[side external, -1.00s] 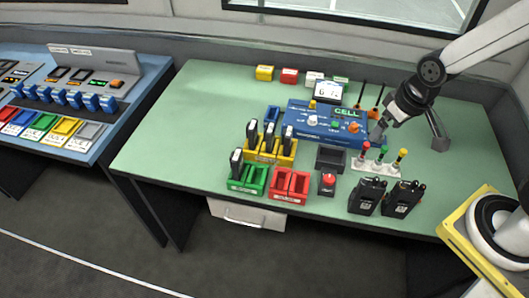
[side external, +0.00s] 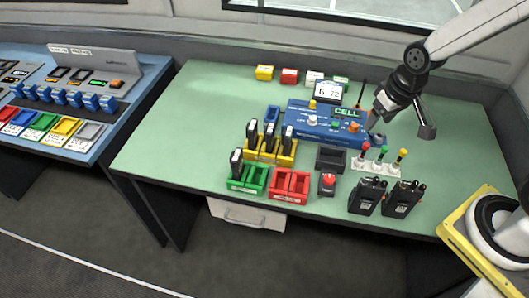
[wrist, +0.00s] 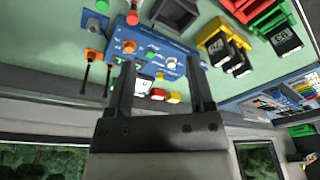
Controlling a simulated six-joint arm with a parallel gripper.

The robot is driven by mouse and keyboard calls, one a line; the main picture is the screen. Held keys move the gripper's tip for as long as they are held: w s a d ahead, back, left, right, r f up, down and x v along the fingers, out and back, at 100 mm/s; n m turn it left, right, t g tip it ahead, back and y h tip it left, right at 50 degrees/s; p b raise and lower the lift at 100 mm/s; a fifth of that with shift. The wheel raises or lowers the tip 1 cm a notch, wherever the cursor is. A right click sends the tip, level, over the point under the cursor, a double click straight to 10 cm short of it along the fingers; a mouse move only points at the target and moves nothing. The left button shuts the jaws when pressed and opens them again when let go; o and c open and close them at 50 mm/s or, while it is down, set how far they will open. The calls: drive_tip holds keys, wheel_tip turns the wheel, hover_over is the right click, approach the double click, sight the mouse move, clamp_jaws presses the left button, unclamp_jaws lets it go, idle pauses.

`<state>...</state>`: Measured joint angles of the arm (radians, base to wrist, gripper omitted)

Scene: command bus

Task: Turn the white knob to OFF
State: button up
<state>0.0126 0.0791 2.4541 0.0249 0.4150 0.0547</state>
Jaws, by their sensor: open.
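The white knob (side external: 312,120) stands on the top of a blue control box (side external: 296,129) in the side view. In the wrist view the white knob (wrist: 171,63) shows on the blue box (wrist: 150,49), near the right finger. Its pointer and any OFF mark are too small to read. My gripper (side external: 373,120) is by the right end of the box in the side view, apart from the white knob and nearer the orange knob (side external: 354,127). In the wrist view my gripper (wrist: 162,82) has its two fingers well apart, with nothing held.
A CELL display (side external: 346,113) and a small screen (side external: 327,91) stand by the box. Red, green and yellow plungers (side external: 381,155), a red button (side external: 327,181) and radios (side external: 368,194) are in front. Yellow battery holders (side external: 270,151) stand at the left. The table's left side is clear.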

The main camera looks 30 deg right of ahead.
drive_tip(key=w+d+f+m+g+y, duration=0.15)
drive_tip(key=w+m, duration=0.35)
drive_tip(key=w, duration=0.7)
drive_tip(key=m+g+y, duration=0.2)
drive_tip(key=m+g, duration=0.1)
drive_tip(key=m, duration=0.3)
approach(313, 117)
drive_tip(key=shift+s+f+y, duration=0.1)
drive_tip(key=shift+f+y, duration=0.15)
drive_tip(key=shift+f, duration=0.2)
drive_tip(key=shift+x, duration=3.9)
drive_tip(key=shift+d, duration=0.1)
clamp_jaws()
